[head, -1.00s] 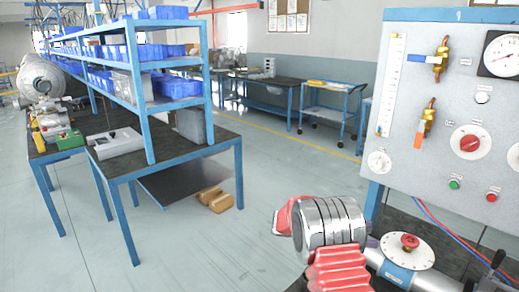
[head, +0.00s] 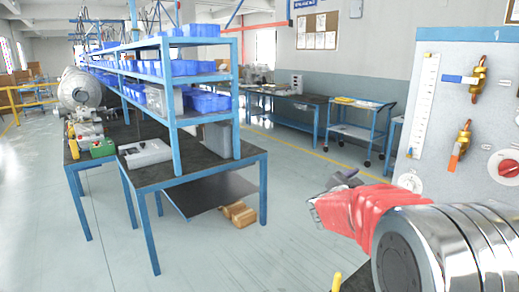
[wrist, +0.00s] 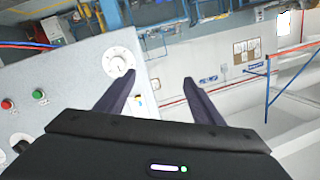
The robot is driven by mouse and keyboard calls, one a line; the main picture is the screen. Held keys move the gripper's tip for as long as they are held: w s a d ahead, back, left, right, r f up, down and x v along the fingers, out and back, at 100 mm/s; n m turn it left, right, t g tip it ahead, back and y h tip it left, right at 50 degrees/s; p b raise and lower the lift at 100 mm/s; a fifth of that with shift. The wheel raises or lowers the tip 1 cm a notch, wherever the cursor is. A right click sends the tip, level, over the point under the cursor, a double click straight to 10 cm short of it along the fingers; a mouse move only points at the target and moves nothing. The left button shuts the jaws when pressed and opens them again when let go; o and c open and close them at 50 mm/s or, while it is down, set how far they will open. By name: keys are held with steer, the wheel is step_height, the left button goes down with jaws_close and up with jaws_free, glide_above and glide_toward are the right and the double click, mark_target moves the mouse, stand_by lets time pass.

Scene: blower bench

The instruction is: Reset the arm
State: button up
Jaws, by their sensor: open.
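My arm shows at the lower right of the head view, with a red ribbed sleeve and shiny metal rings. My gripper is small and dark beyond the sleeve in that view, partly hidden, pointing away over the floor. In the wrist view my gripper (wrist: 158,76) shows two dark fingers spread well apart with nothing between them. The control panel (head: 432,185) stands at the right of the head view. It also shows in the wrist view (wrist: 75,90), tilted, left of and behind the fingers.
A blue-framed bench (head: 208,167) with shelves of blue bins stands at left. A blue trolley (head: 352,130) and another bench (head: 285,100) line the back wall. Brown blocks (head: 238,213) lie under the near bench. The floor (head: 290,220) between bench and arm is clear.

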steer(key=s+a+r+n+t+y, duration=0.1)
steer(key=s+a+r+n+y, duration=0.1)
steer(key=s+a+n+y, duration=0.55)
steer(key=s+a+r+n+y, duration=0.15)
steer(key=s+a+y, duration=0.35)
steer(key=a, duration=0.5)
steer(key=s+f+n+g, duration=0.2)
steer(key=s+f, duration=0.4)
steer(key=s, duration=0.8)
steer(key=s+f+n+g+h, duration=0.1)
steer(key=s+f+g, duration=0.4)
steer(key=s, duration=1)
steer(key=shift+s+d+f+n+g, duration=0.35)
steer(key=shift+f+n, duration=0.25)
steer(key=shift+f, duration=0.3)
